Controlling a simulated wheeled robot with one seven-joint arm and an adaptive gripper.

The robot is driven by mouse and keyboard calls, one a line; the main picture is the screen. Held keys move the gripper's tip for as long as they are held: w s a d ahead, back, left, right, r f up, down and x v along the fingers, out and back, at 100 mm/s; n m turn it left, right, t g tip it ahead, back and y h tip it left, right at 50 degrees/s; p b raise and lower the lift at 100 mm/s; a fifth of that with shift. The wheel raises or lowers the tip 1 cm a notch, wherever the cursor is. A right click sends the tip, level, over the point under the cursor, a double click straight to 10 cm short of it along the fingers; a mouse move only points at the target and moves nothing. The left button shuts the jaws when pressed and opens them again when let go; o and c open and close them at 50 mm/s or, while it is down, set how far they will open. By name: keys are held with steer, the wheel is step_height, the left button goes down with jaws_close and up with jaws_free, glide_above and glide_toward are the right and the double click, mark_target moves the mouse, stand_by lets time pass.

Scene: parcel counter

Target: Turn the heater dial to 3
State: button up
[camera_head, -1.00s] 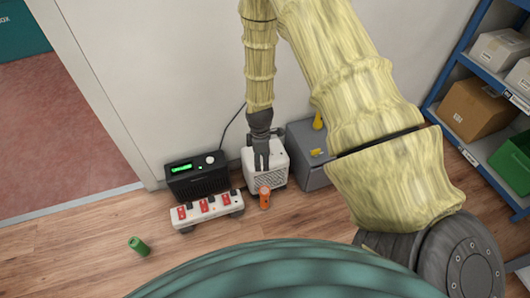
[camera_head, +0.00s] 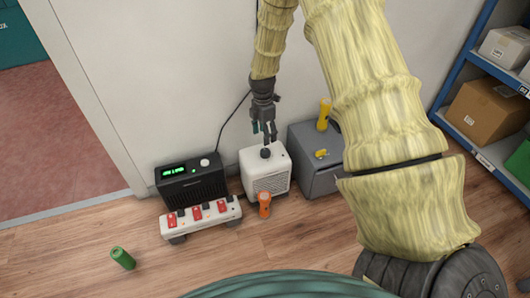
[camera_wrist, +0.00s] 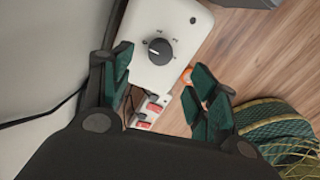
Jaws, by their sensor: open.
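The heater (camera_head: 267,184) is a white box with a front grille, standing on the floor against the wall. Its dark round dial (camera_head: 265,153) is on the top face. In the wrist view the dial (camera_wrist: 160,51) shows a pale pointer line toward the left, with small marks around it too small to read. My gripper (camera_head: 264,134) is open just above the heater top, close over the dial. In the wrist view my gripper (camera_wrist: 164,80) has its green-padded fingers apart, with the dial ahead between them and nothing held.
A black radio (camera_head: 190,182) with a green display stands left of the heater, behind a power strip (camera_head: 187,222) with red switches. An orange flashlight (camera_head: 264,204) stands in front. A grey box (camera_head: 316,172) is at the right. A green cylinder (camera_head: 122,258) lies on open floor.

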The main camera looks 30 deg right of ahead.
mark_target(265, 151)
steer(key=f+b, duration=0.1)
steer(key=f, duration=0.2)
steer(key=f+b, duration=0.1)
steer(key=f, duration=0.2)
steer(key=f+b, duration=0.1)
steer(key=f, duration=0.1)
steer(key=shift+s+f, duration=0.3)
steer(key=shift+f, duration=0.1)
steer(key=shift+c, duration=0.3)
steer(key=c, duration=0.9)
